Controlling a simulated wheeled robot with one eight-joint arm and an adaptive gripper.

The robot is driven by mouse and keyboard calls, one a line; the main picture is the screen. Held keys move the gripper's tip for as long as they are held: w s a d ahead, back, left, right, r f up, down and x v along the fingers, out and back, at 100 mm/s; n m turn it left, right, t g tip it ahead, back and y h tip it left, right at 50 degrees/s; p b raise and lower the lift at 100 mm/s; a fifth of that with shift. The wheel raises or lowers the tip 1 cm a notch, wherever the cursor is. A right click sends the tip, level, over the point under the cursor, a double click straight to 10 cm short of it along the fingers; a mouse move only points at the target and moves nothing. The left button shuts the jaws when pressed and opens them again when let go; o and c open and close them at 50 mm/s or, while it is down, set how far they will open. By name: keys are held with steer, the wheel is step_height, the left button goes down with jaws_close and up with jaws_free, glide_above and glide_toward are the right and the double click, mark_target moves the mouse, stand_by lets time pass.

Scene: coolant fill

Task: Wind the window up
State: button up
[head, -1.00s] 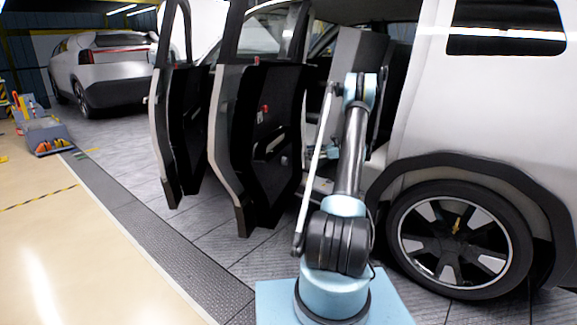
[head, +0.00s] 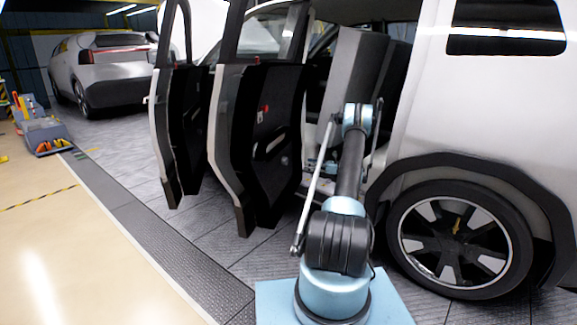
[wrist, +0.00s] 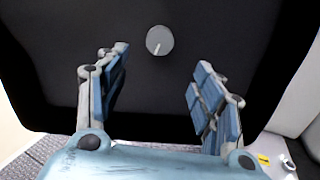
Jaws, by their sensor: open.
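A round grey knob (wrist: 159,40) with a pale line across it sits on a dark door panel (wrist: 160,85) in the wrist view. My gripper (wrist: 162,60) is open, with one blue-padded finger to the left and one to the right of the knob's line. Nothing is between the fingers, and the knob appears apart from them, farther ahead. In the head view, the nearer open door (head: 240,130) shows its black inner side, with a small round knob (head: 284,160) low at its right. I cannot tell the window glass's height in its frame.
A second open door (head: 183,125) stands to the left. A seat (head: 352,75) shows inside the doorway, and the rear wheel (head: 455,240) is at right. A parked car (head: 100,72) and a tool bin (head: 45,135) are at far left.

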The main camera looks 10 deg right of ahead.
mark_target(285, 161)
steer(key=x, duration=1.2)
steer(key=shift+a, duration=0.25)
steer(key=shift+w, duration=0.1)
steer(key=c, duration=1.1)
